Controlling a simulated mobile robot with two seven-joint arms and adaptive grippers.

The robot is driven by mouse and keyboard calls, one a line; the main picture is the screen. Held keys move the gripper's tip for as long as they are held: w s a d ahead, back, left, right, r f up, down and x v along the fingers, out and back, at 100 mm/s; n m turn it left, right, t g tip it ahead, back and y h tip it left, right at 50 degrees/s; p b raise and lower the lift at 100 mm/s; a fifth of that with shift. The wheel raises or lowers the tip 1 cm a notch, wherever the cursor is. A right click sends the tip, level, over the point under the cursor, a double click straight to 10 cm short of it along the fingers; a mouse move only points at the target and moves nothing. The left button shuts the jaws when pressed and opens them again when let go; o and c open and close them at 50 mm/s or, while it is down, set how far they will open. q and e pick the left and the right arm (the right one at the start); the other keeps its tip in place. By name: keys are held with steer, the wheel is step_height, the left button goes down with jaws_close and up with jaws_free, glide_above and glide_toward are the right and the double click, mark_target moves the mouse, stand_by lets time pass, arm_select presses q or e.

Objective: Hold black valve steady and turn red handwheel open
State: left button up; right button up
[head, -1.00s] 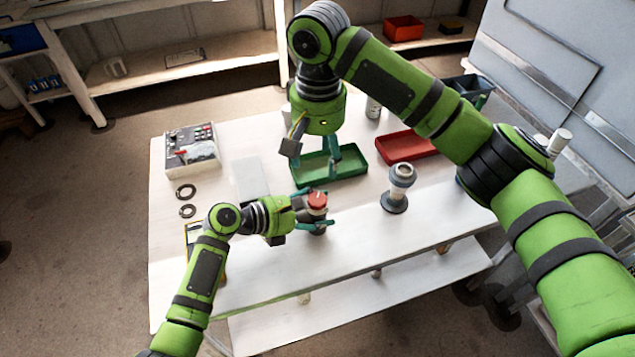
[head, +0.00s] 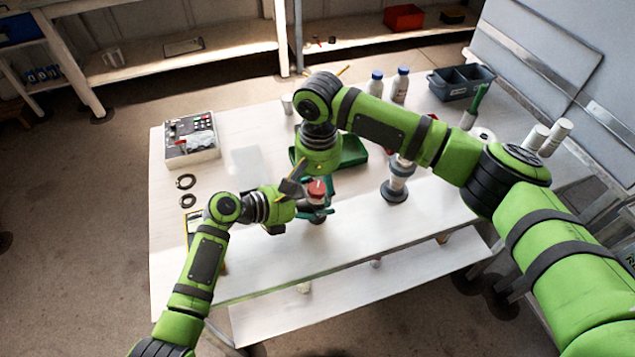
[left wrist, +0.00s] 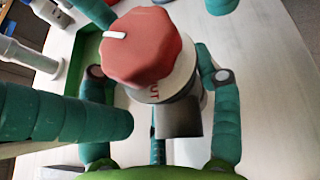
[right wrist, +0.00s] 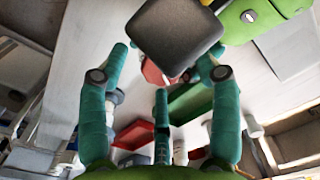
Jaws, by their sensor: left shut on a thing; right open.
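The red handwheel (head: 316,187) sits on top of the upright valve near the table's front edge. The left wrist view shows the handwheel (left wrist: 145,45) close up, with a white mark on its rim, a pale collar and the dark valve body (left wrist: 180,118) below. My left gripper (head: 316,212) is shut around the valve body below the handwheel. My right gripper (head: 325,183) is open, low over the handwheel. Teal fingers, apparently the right gripper's, show beside and behind the handwheel in the left wrist view; contact cannot be told.
A grey-white flanged fitting (head: 395,190) stands to the right of the valve. A green tray (head: 352,152) lies behind. Bottles (head: 400,86) and a divided bin (head: 461,82) stand at back right.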

arm_select(q)
steer(key=shift+s+a+f, duration=0.1)
steer(key=shift+s+f, duration=0.05)
steer(key=shift+f, duration=0.2)
arm_select(e)
steer(key=shift+f, duration=0.1)
steer(key=c, duration=1.1)
steer(key=shift+c, duration=0.2)
steer(key=n, duration=0.5)
steer(key=shift+s+a+n, duration=0.15)
steer(key=shift+n, duration=0.25)
steer(key=o, duration=1.1)
steer(key=shift+o, duration=0.2)
